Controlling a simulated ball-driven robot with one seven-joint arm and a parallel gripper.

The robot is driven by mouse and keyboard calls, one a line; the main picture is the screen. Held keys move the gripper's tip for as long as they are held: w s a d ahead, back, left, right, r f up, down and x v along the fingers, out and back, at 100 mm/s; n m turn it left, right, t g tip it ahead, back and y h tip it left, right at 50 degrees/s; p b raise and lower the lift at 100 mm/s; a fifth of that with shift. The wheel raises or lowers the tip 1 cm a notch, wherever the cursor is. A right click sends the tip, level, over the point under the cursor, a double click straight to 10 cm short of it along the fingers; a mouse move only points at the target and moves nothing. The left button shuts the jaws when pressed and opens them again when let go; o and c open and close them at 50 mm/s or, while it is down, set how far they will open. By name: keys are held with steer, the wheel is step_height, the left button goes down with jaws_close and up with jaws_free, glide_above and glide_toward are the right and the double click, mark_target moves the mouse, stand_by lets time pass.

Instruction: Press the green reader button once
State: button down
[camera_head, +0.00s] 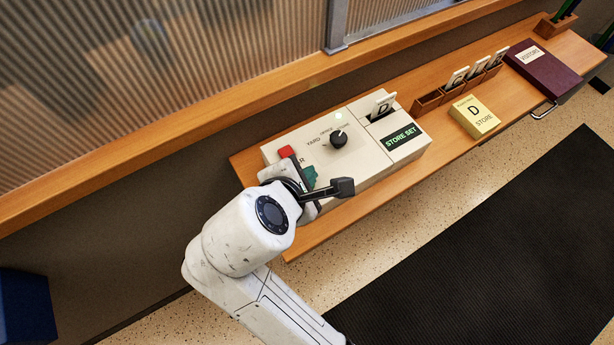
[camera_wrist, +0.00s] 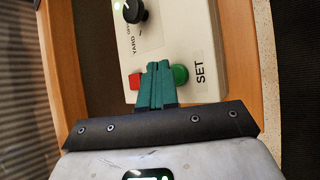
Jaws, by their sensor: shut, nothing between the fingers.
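The cream reader unit (camera_head: 360,150) stands on the wooden counter. In the wrist view its round green button (camera_wrist: 180,74) sits beside the word SET, with a red button (camera_wrist: 134,81) to its left. My gripper (camera_wrist: 157,66) is shut and empty, its teal fingertips between the two buttons in the picture, close to the green one. I cannot tell whether they touch it. In the head view my gripper (camera_head: 310,176) is at the unit's near left end, by the red button (camera_head: 287,152). The green button cannot be made out there; my gripper probably covers it.
The unit has a black knob (camera_head: 339,139), a D card (camera_head: 382,104) in a slot and a display (camera_head: 401,137) reading STORE SET. To the right are a yellow D STORE box (camera_head: 474,117), a card rack (camera_head: 428,103) and a maroon visitors book (camera_head: 543,68).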

step_height(320, 180, up, 5)
steer(key=p, duration=0.5)
steer(key=shift+p, duration=0.4)
stand_by(0.6)
